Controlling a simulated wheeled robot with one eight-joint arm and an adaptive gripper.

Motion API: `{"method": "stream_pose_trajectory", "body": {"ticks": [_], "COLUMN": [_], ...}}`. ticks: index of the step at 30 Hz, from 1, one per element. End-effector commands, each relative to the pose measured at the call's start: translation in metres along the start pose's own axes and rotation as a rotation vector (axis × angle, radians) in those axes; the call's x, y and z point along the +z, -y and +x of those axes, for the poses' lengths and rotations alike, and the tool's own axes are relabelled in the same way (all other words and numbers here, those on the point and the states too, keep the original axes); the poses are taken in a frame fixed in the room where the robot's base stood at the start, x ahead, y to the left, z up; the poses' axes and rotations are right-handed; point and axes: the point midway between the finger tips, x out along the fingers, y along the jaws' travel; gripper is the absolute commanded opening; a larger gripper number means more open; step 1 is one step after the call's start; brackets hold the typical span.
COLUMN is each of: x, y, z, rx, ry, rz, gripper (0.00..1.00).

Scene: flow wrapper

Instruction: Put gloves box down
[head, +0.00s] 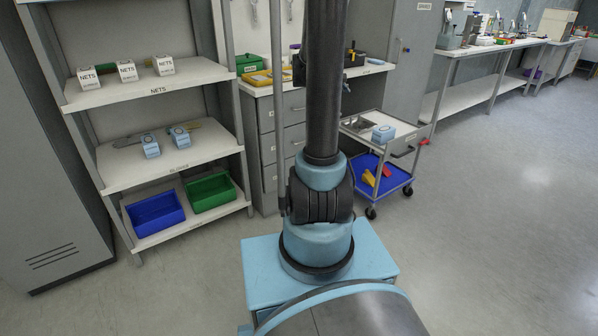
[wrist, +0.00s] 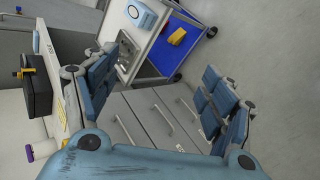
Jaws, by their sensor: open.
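A blue and white gloves box (head: 383,133) sits on the top of a small wheeled cart (head: 350,132). It also shows in the wrist view (wrist: 139,14), near the top edge. My gripper (wrist: 165,72) is open and empty in the wrist view, its blue padded fingers wide apart. It hangs over grey drawer fronts, and the box lies beyond the left finger, apart from it. In the head view my arm column hides the gripper. Two similar blue and white boxes (head: 150,145) (head: 180,137) stand on the middle shelf (head: 117,172).
The cart's blue lower tray (head: 396,177) holds red and yellow items. NETS boxes (head: 127,71) stand on the upper shelf; blue (head: 154,213) and green (head: 211,192) bins are below. A drawer cabinet (head: 294,103) stands beside the cart. Floor at right is clear.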

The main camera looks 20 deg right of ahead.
Motion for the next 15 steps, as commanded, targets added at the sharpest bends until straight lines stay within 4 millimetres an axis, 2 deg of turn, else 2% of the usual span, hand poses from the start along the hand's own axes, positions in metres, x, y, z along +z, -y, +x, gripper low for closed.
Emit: {"method": "stream_pose_trajectory", "body": {"ticks": [3,15], "x": [0.010,0.043], "y": [0.025,0.116], "z": [-0.028,-0.106], "rx": [-0.055,-0.258], "ry": [-0.028,-0.097], "rz": [0.072,0.306], "gripper": [0.76,0.76]}}
